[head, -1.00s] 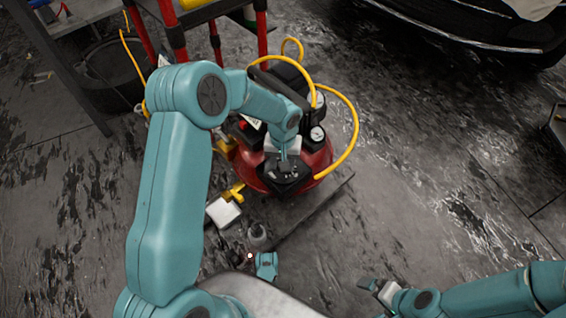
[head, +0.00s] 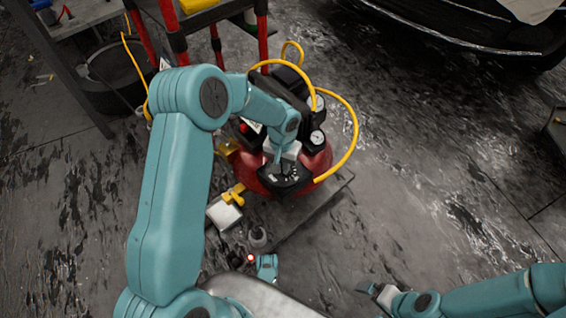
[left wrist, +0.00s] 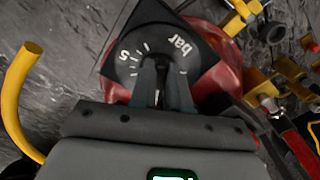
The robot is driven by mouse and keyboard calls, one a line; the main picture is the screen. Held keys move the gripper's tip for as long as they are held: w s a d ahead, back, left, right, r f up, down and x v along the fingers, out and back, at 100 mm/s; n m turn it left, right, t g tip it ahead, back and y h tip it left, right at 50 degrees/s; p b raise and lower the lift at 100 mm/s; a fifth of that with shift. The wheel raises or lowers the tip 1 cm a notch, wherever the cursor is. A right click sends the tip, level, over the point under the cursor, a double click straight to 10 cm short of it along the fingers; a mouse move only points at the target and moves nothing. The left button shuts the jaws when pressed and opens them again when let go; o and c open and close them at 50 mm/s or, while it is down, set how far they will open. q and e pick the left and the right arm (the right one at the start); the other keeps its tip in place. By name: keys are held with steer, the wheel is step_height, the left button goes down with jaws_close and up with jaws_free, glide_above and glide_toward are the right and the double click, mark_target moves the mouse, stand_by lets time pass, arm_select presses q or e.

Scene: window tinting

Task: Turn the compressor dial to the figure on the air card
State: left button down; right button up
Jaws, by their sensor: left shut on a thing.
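The red compressor (head: 318,163) stands on the floor in the head view, with a black dial plate at its front. In the left wrist view the round black dial (left wrist: 133,50) shows "bar", a "5" and white tick marks. My left gripper (head: 281,164) is over the dial plate, its fingers (left wrist: 163,88) shut on the dial's knob, which they mostly hide. I cannot read the pointer setting. A small white card (head: 253,126) shows on the compressor behind my arm; its figure is unreadable, and I cannot tell if it is the air card. My right gripper (head: 376,292) is away from the compressor, at lower right.
A yellow hose (head: 354,135) loops around the compressor's right side. A red-legged stand (head: 262,30) is behind it, with a black bin (head: 115,78) at left. Open floor lies to the right.

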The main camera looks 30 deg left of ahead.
arm_select(q)
steer(key=m+p, duration=0.1)
steer(key=m, duration=0.1)
steer(key=shift+a+r+m, duration=0.1)
steer(key=shift+a+m, duration=0.05)
steer(key=shift+m, duration=0.15)
steer(key=shift+w+a+m+p, duration=0.15)
steer(key=shift+m+p, duration=0.25)
steer(key=shift+m, duration=0.8)
arm_select(e)
steer(key=shift+s+a+r, duration=0.1)
steer(key=shift+s+r, duration=0.1)
steer(key=shift+r, duration=0.3)
steer(key=shift+s+a+r, duration=0.1)
steer(key=shift+s+r, duration=0.05)
steer(key=shift+r, duration=0.35)
arm_select(q)
steer(key=c, duration=1.1)
jaws_free()
step_height(320, 180, up, 16)
steer(key=p, duration=0.6)
arm_select(e)
steer(key=shift+n+g, duration=0.3)
steer(key=shift+g, duration=0.1)
steer(key=r, duration=0.3)
steer(key=s+a+r, duration=0.1)
steer(key=r, duration=0.1)
steer(key=shift+r, duration=0.25)
